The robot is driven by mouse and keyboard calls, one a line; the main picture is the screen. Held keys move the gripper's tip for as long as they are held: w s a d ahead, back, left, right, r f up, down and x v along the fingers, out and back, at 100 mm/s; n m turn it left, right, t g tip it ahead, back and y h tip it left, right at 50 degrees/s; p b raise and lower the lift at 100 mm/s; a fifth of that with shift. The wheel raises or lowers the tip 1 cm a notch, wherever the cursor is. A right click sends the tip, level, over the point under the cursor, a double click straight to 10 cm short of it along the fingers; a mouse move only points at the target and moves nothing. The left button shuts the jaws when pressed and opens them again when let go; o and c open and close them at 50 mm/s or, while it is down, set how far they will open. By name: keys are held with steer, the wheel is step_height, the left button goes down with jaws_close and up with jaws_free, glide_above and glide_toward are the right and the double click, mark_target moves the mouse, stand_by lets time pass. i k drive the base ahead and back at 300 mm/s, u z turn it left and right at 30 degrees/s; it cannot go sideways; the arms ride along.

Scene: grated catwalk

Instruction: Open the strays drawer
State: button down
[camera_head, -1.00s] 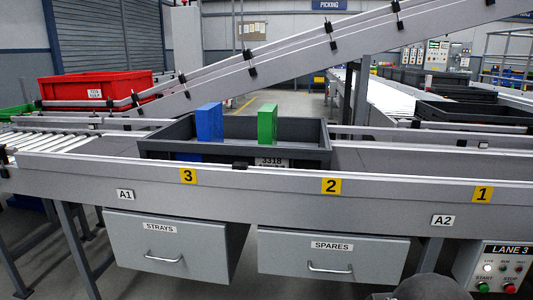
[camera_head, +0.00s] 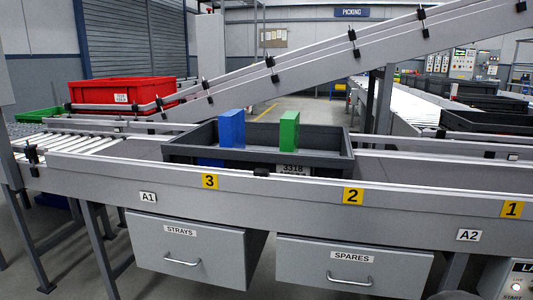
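The strays drawer (camera_head: 205,250) is a grey box front under the conveyor at the lower left, with a white "STRAYS" label. Its bar handle (camera_head: 182,263) is low on the front, and nothing touches it. The drawer's dark right side shows, and its top edge lies close under the conveyor; it looks shut. My gripper is not in view.
A similar spares drawer (camera_head: 375,262) hangs to the right. Above, a dark tote (camera_head: 190,158) holding a blue block (camera_head: 232,128) and a green block (camera_head: 289,131) sits on the conveyor (camera_head: 105,177). A conveyor leg (camera_head: 98,235) stands left of the strays drawer.

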mark_target(215, 255)
steer(key=u, duration=0.55)
steer(key=i, duration=0.9)
steer(key=z, duration=0.1)
